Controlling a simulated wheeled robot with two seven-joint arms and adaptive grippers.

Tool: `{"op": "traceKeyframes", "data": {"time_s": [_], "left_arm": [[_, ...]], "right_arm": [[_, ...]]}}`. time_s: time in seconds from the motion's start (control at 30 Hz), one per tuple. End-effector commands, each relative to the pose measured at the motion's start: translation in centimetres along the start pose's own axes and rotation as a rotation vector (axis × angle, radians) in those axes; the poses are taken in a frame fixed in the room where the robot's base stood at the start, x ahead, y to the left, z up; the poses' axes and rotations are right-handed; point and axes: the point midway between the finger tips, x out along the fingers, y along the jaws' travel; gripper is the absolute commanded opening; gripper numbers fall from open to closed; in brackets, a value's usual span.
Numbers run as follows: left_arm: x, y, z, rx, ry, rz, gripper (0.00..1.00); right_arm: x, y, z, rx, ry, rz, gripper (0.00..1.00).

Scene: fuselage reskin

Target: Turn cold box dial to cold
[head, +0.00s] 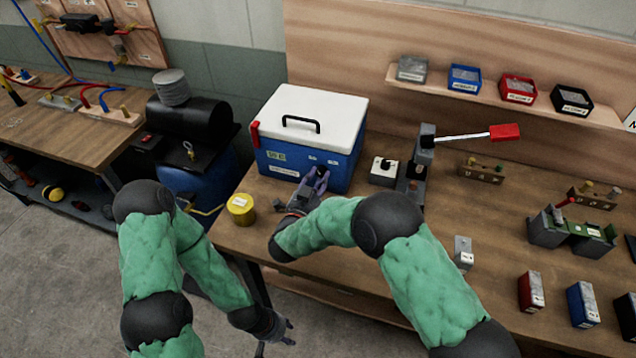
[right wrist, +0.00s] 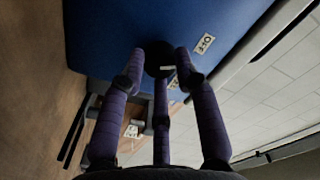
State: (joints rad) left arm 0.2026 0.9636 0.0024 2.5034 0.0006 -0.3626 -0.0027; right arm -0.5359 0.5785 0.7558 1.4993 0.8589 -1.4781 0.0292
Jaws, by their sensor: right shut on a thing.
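The cold box (head: 305,150) is blue with a white lid and black handle, at the back left of the bench. My right gripper (head: 318,178) is at its front face. In the right wrist view, the three purple fingers of my right gripper (right wrist: 160,62) are closed around the dark round dial (right wrist: 158,52) on the blue face. A label reading OFF (right wrist: 204,43) is beside the dial. Another label is partly hidden by the fingers. The dial's pointer cannot be made out. My left gripper (head: 275,337) is low, off the bench's front edge, open and empty.
A yellow tin (head: 241,209) stands left of my right gripper at the bench edge. A white box with a black knob (head: 384,171) and a red-handled lever press (head: 425,160) stand to the right. A shelf of small bins (head: 495,90) hangs behind.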

Motion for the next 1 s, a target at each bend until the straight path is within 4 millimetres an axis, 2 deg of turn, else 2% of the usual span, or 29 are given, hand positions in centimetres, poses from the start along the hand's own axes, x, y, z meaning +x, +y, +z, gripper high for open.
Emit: {"op": "traceKeyframes", "data": {"time_s": [0.03, 1.0], "left_arm": [[0.9, -0.3, 0.0, 0.000, 0.000, 0.000, 0.40], [10.9, -3.9, -0.4, 0.000, 0.000, 0.000, 0.40]], "right_arm": [[-0.1, 0.3, 0.6, 0.042, -0.008, 0.000, 0.00], [-0.2, 0.1, 0.6, 0.957, -0.035, 0.009, 0.00]]}}
